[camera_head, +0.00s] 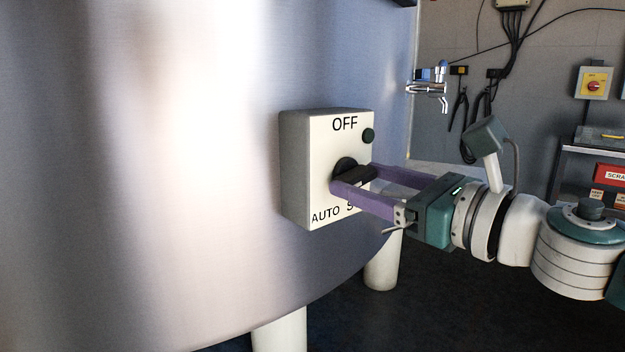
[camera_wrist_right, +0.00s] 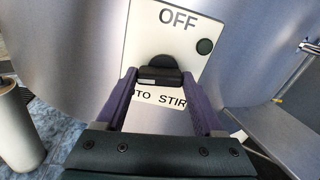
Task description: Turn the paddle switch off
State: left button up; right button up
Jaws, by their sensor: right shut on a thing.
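The switch box (camera_head: 300,165) is a cream box on the side of the large steel tank. Its face reads OFF at the top and AUTO at the lower left, with STIR at the lower right partly covered by my fingers in the head view. A round green light or button sits at the upper right of the face. The black paddle switch (camera_head: 360,174) sticks out from a round black base. My right gripper (camera_head: 357,181) has its purple fingers shut on the paddle, one on each side, also in the right wrist view (camera_wrist_right: 158,79). Which label the paddle points to is unclear. My left gripper is not in view.
The curved steel tank (camera_head: 150,180) fills the left and stands on pale legs (camera_head: 381,262). A tap (camera_head: 430,88) sticks out at its right side. A yellow box with a red knob (camera_head: 594,84) hangs on the back wall above a shelf.

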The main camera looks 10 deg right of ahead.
jog(key=shift+c, duration=0.5)
